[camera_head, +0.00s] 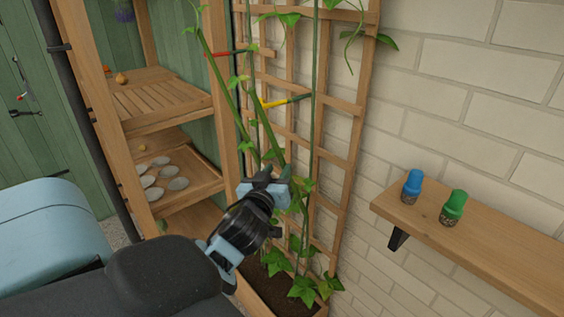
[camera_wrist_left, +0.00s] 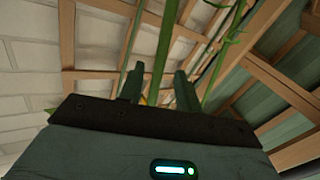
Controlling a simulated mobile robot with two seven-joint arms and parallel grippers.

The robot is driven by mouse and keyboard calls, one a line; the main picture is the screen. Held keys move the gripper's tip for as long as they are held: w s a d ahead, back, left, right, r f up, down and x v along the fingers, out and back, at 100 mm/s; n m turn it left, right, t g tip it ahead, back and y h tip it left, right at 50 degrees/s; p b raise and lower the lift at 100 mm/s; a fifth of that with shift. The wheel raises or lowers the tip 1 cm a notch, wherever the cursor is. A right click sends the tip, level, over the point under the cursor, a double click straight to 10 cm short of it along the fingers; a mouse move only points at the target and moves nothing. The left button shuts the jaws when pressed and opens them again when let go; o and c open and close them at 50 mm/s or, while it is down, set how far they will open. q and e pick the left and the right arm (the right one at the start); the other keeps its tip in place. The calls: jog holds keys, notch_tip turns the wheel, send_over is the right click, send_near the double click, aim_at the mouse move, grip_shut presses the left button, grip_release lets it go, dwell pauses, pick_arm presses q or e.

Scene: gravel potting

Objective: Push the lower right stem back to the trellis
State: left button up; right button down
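Several green stems climb in front of the wooden trellis (camera_head: 348,165). One thin stem (camera_head: 318,90) runs nearly upright at the right, and a leaning stem (camera_head: 229,90) slants down from the upper left towards my gripper. I cannot tell which one is the lower right stem. My left gripper (camera_head: 274,175) is at the lower part of the stems, in front of the trellis, and hides part of them. In the left wrist view its two fingers (camera_wrist_left: 160,88) stand apart. A stem (camera_wrist_left: 208,85) passes just right of the right finger. My right gripper is out of view.
A red clip (camera_head: 230,52) and a yellow clip (camera_head: 287,101) sit on the trellis. Leafy plants grow from a soil planter (camera_head: 268,290) below. A wooden rack (camera_head: 165,115) stands left.

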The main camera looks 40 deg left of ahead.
aim_at(282, 164)
pick_arm(q)
jog(key=shift+x, duration=2.4)
jog(key=shift+c, duration=0.3)
jog(key=shift+d, duration=0.1)
grip_shut()
